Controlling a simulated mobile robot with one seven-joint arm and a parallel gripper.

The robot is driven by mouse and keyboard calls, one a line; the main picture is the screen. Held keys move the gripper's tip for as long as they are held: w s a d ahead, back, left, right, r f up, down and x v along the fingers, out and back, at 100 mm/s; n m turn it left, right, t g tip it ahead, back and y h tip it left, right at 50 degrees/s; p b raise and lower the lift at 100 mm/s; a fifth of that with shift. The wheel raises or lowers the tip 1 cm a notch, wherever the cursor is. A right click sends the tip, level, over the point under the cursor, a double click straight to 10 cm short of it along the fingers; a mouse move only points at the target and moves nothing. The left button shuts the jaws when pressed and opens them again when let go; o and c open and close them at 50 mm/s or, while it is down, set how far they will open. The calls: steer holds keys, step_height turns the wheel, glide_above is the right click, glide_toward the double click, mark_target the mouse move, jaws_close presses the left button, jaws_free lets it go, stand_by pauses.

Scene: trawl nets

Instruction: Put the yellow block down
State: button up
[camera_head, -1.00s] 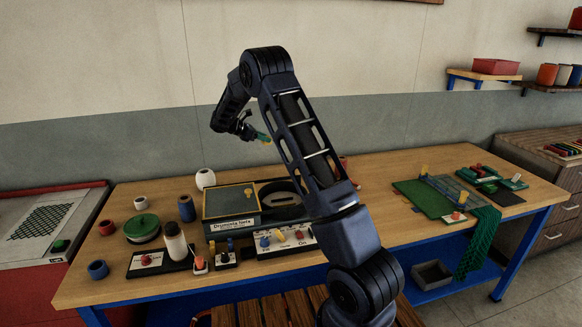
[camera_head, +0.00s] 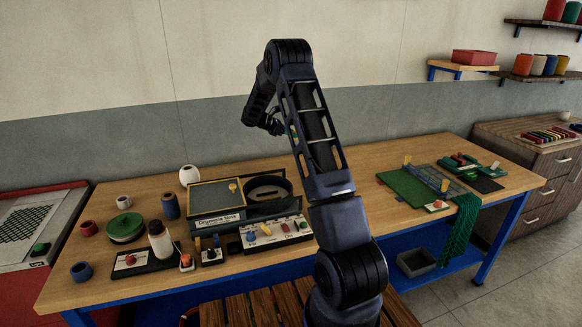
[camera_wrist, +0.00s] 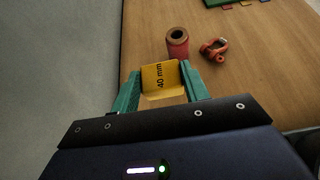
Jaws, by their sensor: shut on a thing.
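The yellow block (camera_wrist: 160,78), marked "40 mm", shows in the wrist view between the two green fingers of my gripper (camera_wrist: 159,92). The fingers are shut on its two sides. The block is held over the wooden table (camera_wrist: 262,75), close to the wall side; its height above the wood is hard to tell.
A red spool (camera_wrist: 177,44) and an orange shackle (camera_wrist: 213,48) stand just beyond the block. Bare wood lies to their right. In the head view a boxed device (camera_head: 218,212) is at centre left and a green mat (camera_head: 408,192) with netting at right.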

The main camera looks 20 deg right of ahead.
mark_target(290, 170)
step_height(290, 170, down, 17)
steer(key=shift+r, duration=0.15)
stand_by(0.5)
steer(key=o, duration=1)
